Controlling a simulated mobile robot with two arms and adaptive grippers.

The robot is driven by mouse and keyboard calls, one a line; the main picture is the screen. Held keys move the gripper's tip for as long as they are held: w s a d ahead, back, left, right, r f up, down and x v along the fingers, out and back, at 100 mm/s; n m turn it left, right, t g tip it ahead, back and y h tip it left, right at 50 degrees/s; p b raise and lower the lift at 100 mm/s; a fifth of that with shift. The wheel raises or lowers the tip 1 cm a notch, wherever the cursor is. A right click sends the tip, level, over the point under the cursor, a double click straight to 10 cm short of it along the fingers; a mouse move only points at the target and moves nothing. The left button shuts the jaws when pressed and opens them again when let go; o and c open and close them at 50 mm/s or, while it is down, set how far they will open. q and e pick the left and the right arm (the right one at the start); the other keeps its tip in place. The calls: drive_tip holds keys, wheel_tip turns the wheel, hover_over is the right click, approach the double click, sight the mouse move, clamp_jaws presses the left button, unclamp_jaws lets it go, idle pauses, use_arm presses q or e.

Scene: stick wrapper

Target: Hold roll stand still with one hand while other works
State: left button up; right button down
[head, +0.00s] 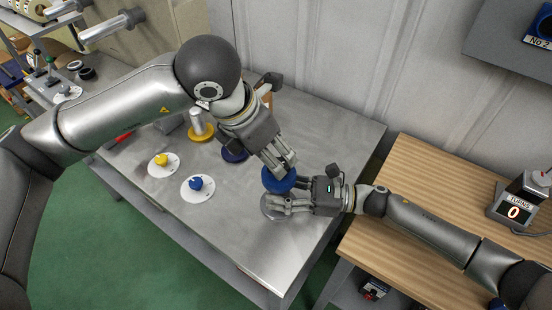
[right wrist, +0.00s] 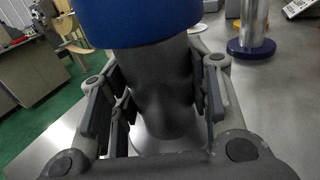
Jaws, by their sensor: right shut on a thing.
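The roll stand has a round metal base (head: 268,207) near the right part of the steel table, and a thick dark grey column (right wrist: 165,95) shows in the right wrist view. A blue roll (head: 275,182) sits on top of it; its lower part shows in the right wrist view (right wrist: 150,22). My right gripper (head: 282,205) comes in from the right and is shut on the column, below the blue roll. My left gripper (head: 284,166) reaches down from above, with its fingertips at the blue roll. Whether its fingers grip or only touch the roll is unclear.
On the steel table (head: 255,245) are white discs with a yellow knob (head: 162,160) and a blue knob (head: 196,183), and a metal post on a yellow base (head: 200,133). A wooden table (head: 455,170) at right carries a counter reading 0 (head: 515,212). The table's front is clear.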

use_arm(q)
drive_tip(key=shift+x, duration=2.3)
drive_tip(key=shift+r, duration=0.1)
drive_tip(key=c, duration=1)
